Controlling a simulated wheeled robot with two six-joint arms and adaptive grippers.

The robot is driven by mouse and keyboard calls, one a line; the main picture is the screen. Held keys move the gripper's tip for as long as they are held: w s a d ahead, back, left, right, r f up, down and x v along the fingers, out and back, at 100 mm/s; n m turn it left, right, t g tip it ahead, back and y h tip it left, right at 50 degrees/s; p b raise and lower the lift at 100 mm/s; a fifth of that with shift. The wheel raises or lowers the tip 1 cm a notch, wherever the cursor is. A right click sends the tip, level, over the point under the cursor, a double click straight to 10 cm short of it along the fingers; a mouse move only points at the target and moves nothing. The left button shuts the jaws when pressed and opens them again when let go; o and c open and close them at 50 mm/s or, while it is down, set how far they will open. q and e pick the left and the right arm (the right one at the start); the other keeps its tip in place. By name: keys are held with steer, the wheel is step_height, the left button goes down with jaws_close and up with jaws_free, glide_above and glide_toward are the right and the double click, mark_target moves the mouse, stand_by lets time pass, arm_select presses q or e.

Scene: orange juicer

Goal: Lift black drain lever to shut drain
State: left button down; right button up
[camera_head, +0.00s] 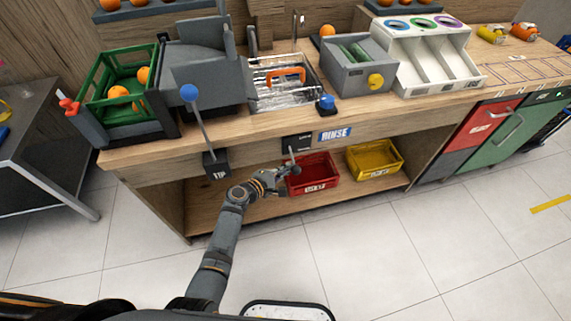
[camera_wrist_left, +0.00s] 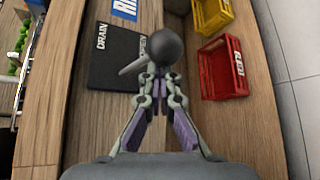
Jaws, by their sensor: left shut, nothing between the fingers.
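The drain lever has a dark ball knob (camera_wrist_left: 166,45) on a grey rod, which comes out of a black plate (camera_wrist_left: 112,58) marked DRAIN on the counter front. In the head view this black plate (camera_head: 297,142) sits left of the blue RINSE label, with the lever sticking out below it. My left gripper (camera_head: 290,170) is at the lever's end, under the counter edge. In the left wrist view its fingertips (camera_wrist_left: 160,88) are together just below the knob, overlapping the rod in the picture; I cannot tell whether they touch. The gripper is shut and empty. My right gripper is out of view.
A red bin (camera_head: 313,174) and a yellow bin (camera_head: 375,159) stand on the shelf close right of the gripper. A blue-knobbed TIP lever (camera_head: 196,112) rises to the left. The metal sink (camera_head: 270,97) with an orange-handled basket is above. Floor in front is clear.

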arm_select(q)
step_height(320, 180, up, 4)
steer(key=n+g+p, duration=0.3)
steer(key=p, duration=0.5)
steer(key=shift+d+f+g+p, duration=0.1)
steer(key=shift+g+p, duration=0.2)
steer(key=shift+p, duration=0.05)
steer(key=shift+r+p, duration=0.75)
steer(key=shift+p, duration=0.05)
